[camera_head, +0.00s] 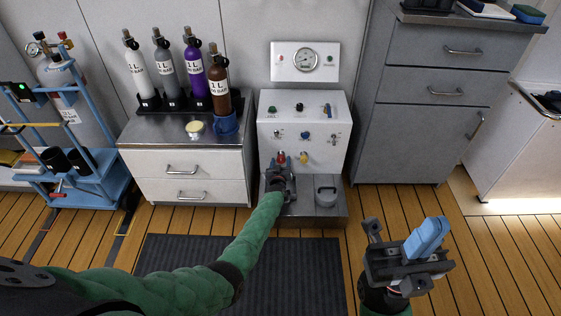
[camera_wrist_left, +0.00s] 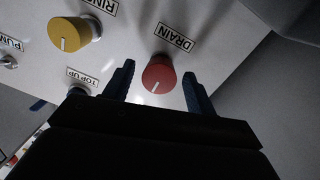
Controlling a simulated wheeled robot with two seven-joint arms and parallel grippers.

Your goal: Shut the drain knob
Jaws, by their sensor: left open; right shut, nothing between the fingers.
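The drain knob is the red knob (camera_wrist_left: 158,75) below the DRAIN label in the left wrist view, with a white pointer line on its face. In the head view the red knob (camera_head: 281,158) shows at the lower front of the white panel (camera_head: 325,122). My left gripper (camera_wrist_left: 158,88) is open, with one finger on each side of the red knob; I cannot tell whether they touch it. In the head view my left gripper (camera_head: 279,170) is right at the panel. My right gripper (camera_head: 408,240) is shut and empty, away from the panel at the lower right.
A yellow knob (camera_wrist_left: 73,34) sits beside the red one, with a TOP UP knob (camera_wrist_left: 78,90) nearby. A grey ledge (camera_head: 300,208) with a round metal part (camera_head: 325,194) lies under the panel. Several bottles stand on the left cabinet (camera_head: 180,165). A dark mat (camera_head: 300,265) covers the floor in front.

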